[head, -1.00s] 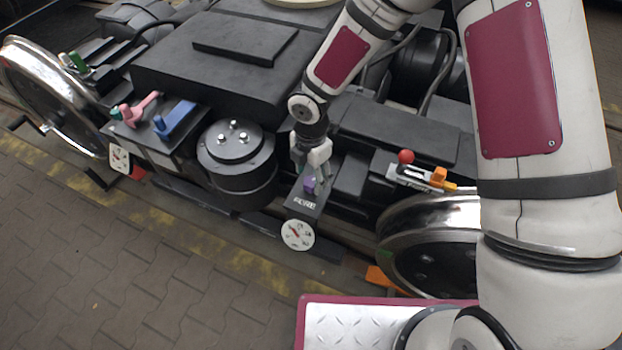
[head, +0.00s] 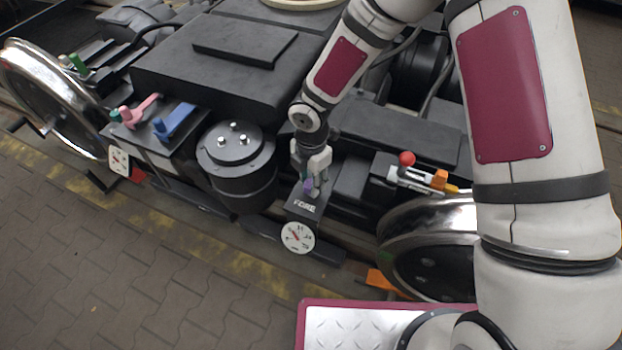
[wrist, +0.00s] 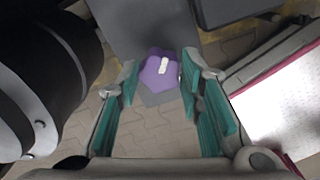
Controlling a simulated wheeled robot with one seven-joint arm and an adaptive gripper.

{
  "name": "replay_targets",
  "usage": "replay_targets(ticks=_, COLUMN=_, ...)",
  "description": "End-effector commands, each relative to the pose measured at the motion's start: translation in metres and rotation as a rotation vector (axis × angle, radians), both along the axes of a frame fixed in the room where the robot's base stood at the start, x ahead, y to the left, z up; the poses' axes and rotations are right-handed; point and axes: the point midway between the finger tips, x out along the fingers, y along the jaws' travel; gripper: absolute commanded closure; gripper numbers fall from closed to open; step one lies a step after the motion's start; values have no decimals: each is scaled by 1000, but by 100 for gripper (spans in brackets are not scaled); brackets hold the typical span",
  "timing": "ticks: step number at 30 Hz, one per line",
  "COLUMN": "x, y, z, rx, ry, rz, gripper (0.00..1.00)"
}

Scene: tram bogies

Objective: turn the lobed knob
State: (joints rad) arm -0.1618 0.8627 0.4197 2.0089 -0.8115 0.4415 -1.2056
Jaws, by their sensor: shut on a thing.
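The lobed knob (wrist: 153,84) is purple with a short white mark on top, and sits on a dark panel in the wrist view. In the head view the knob (head: 308,187) shows small at the top of a dark box labelled "FORE". My gripper (wrist: 160,76) has its teal-padded fingers on both sides of the knob and is shut on it. In the head view my gripper (head: 312,182) reaches down from above and partly hides the knob.
A round white gauge (head: 298,237) with a red needle is below the knob. A black cylinder (head: 236,165) stands to the left, with a blue handle (head: 174,121) and pink handle (head: 140,109) beyond. A red ball lever (head: 406,158) and a wheel (head: 430,245) are to the right.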

Motion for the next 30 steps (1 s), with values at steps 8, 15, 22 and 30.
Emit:
replay_targets(ticks=8, x=0, y=1, z=0, rx=2, ry=0, rz=-124, gripper=94)
replay_targets(ticks=15, x=0, y=1, z=0, rx=1, ry=-1, rz=-329, gripper=94)
replay_targets(ticks=22, x=0, y=1, z=-1, rx=2, ry=0, rz=-548, gripper=94)
replay_targets(ticks=30, x=0, y=1, z=-1, rx=1, ry=-1, rz=-806, gripper=94)
